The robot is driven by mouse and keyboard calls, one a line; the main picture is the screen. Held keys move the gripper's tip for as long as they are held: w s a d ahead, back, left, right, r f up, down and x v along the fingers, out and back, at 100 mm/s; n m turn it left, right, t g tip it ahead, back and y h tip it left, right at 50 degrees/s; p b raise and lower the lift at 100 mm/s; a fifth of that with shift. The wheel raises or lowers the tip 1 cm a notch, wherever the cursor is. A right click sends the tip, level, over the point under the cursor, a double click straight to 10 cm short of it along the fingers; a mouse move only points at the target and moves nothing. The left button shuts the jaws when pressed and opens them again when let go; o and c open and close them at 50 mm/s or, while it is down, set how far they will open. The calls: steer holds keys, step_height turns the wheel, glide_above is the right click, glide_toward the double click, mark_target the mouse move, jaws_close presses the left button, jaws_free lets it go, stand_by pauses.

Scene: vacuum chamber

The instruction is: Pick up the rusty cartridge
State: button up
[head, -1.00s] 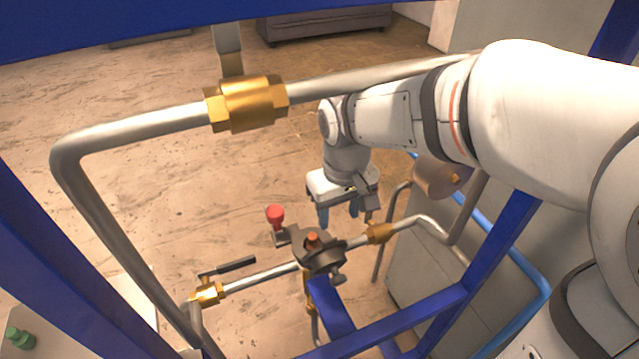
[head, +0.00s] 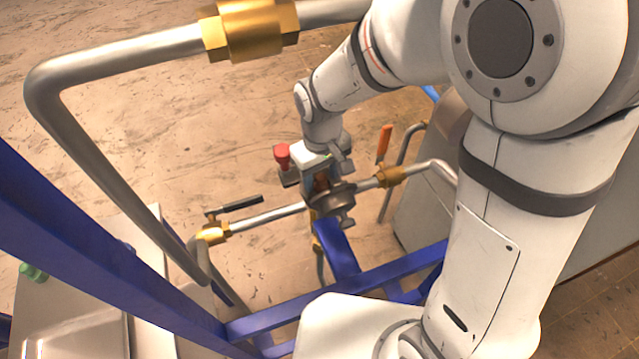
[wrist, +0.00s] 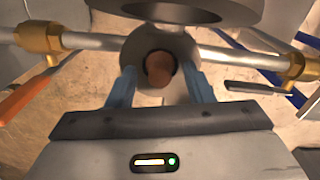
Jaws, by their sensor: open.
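The rusty cartridge (wrist: 160,68) shows in the wrist view as a brown, rounded end inside the round grey opening of a holder (wrist: 185,48). Its lower part is hidden in the holder. In the head view a rusty brown bit of it (head: 321,183) shows just below my gripper (head: 320,176). My gripper is open. In the wrist view its blue fingers (wrist: 160,85) stand on either side of the cartridge, with a gap on both sides. I cannot tell from these views how deep the fingertips reach.
Steel pipes with brass fittings (head: 388,175) run to both sides of the holder. An orange lever (head: 384,145) stands to the right, a black-handled valve (head: 235,206) to the left. A red knob (head: 282,155) is close to my gripper. Blue frame beams (head: 350,280) cross below.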

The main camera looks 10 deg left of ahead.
jaws_close()
stand_by(0.5)
steer(key=shift+r, duration=0.1)
